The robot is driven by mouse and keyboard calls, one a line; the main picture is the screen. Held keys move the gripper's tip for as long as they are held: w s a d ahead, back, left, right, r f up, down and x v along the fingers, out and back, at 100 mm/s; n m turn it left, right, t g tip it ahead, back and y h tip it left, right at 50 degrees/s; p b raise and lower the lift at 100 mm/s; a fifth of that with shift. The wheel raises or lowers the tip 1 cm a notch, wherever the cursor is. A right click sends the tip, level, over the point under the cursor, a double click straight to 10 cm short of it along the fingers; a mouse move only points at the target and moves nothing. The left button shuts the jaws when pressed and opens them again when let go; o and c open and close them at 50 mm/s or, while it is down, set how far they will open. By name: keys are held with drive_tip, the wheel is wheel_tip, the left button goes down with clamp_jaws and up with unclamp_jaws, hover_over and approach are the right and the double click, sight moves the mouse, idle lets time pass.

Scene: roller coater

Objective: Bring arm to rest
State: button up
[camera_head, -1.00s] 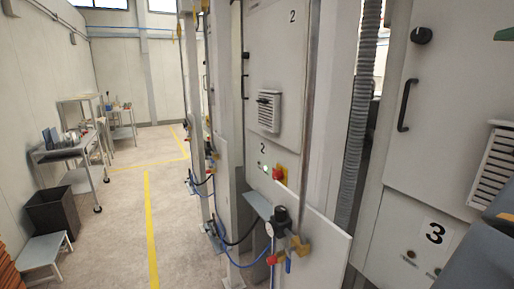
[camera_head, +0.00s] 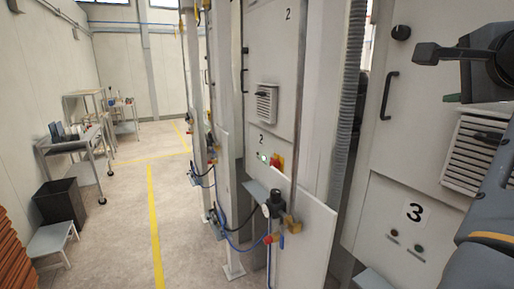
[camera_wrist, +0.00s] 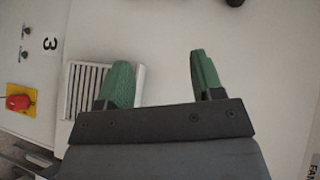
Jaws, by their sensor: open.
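My gripper (camera_wrist: 158,76) is open and empty in the wrist view. Its two green fingers stand well apart, with the pale panel of cabinet 3 behind them. A louvred vent (camera_wrist: 84,98) lies behind the left finger. In the head view, part of my dark arm reaches in at the upper right, in front of cabinet 3 (camera_head: 405,165). A green fingertip (camera_head: 454,98) shows just above the vent there. A thicker grey-blue arm link fills the lower right edge. The rest of my arm is out of frame.
Cabinet 3 has a black door handle (camera_head: 389,95) and a dark knob (camera_head: 401,32). A red button on a yellow plate (camera_wrist: 19,102) shows in the wrist view. Left of the machines, the floor (camera_head: 120,215) is open, with a stool (camera_head: 52,241) and dark bin (camera_head: 60,202).

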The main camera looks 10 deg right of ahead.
drive_tip(key=w+a+f+n+g+y, duration=0.2)
drive_tip(key=w+a+f+n, duration=0.15)
drive_tip(key=f, duration=0.45)
drive_tip(key=w+a+f+n+g+y, duration=0.1)
drive_tip(key=w+a+f+n, duration=0.15)
drive_tip(key=a+f, duration=0.4)
drive_tip(key=w+a+f+n+g+y, duration=0.2)
drive_tip(key=f+n, duration=0.1)
drive_tip(key=f, duration=0.7)
drive_tip(key=s+a+f+n+g, duration=0.1)
drive_tip(key=s+a+f+n, duration=0.1)
drive_tip(key=f, duration=0.5)
drive_tip(key=s+a+f+n+g, duration=0.1)
drive_tip(key=s+a+f+n, duration=0.1)
drive_tip(key=a+f+n, duration=0.3)
drive_tip(key=s+a+f+n+g, duration=0.2)
drive_tip(key=s+a+f+n, duration=0.1)
drive_tip(key=f, duration=0.5)
drive_tip(key=shift+a+f+n+y, duration=0.3)
drive_tip(key=shift+a+n, duration=0.45)
drive_tip(key=shift+n, duration=0.15)
drive_tip(key=shift+c, duration=0.2)
